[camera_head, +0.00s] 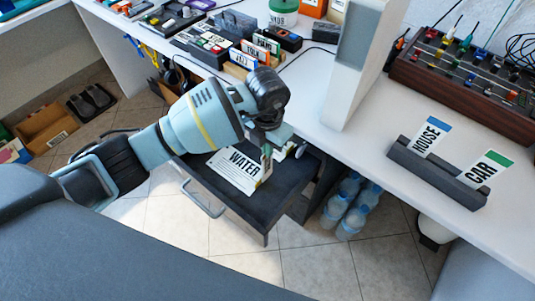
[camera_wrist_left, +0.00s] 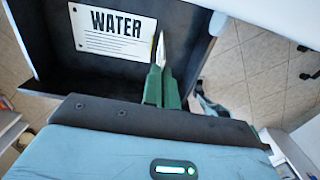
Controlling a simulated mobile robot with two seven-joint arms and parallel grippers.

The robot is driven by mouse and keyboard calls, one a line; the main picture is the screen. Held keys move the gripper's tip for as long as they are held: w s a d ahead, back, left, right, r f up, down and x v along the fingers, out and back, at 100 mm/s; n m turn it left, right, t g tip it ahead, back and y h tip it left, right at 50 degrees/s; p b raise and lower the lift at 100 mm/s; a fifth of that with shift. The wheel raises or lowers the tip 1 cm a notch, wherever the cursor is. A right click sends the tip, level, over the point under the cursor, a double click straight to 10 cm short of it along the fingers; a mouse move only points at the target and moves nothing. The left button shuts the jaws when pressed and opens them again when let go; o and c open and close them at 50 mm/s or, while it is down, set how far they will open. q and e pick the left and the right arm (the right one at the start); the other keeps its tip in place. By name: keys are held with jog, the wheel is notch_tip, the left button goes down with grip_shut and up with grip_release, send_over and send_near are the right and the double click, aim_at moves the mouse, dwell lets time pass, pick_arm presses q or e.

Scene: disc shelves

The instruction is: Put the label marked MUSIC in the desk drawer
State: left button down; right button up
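My left gripper (camera_head: 267,163) reaches down into the open dark desk drawer (camera_head: 262,212). In the left wrist view its green fingers (camera_wrist_left: 160,88) are close together on a thin pale label (camera_wrist_left: 160,48), seen almost edge-on. The writing on this label cannot be read, so I cannot tell whether it is MUSIC. No word MUSIC is readable anywhere. A white card marked WATER (camera_head: 238,168) lies in the drawer, beside the gripper; it also shows in the left wrist view (camera_wrist_left: 112,36). My right gripper is out of view.
On the white desk, a dark holder (camera_head: 436,173) carries labels HOUSE (camera_head: 431,136) and CAR (camera_head: 486,169). Several labels stand in holders at the back, around an orange-edged one (camera_head: 242,58). A white upright panel (camera_head: 352,65) rises beside the drawer. Water bottles (camera_head: 352,207) stand below.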

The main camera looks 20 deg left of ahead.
pick_arm(q)
jog(key=shift+f, duration=1.9)
jog(key=c, duration=2.1)
grip_release()
jog(key=shift+f+b, duration=0.1)
jog(key=shift+b, duration=0.2)
jog(key=shift+c, duration=0.2)
jog(key=o, duration=0.4)
notch_tip(320, 180, up, 12)
jog(key=shift+r+p, duration=0.25)
jog(key=shift+p, duration=0.55)
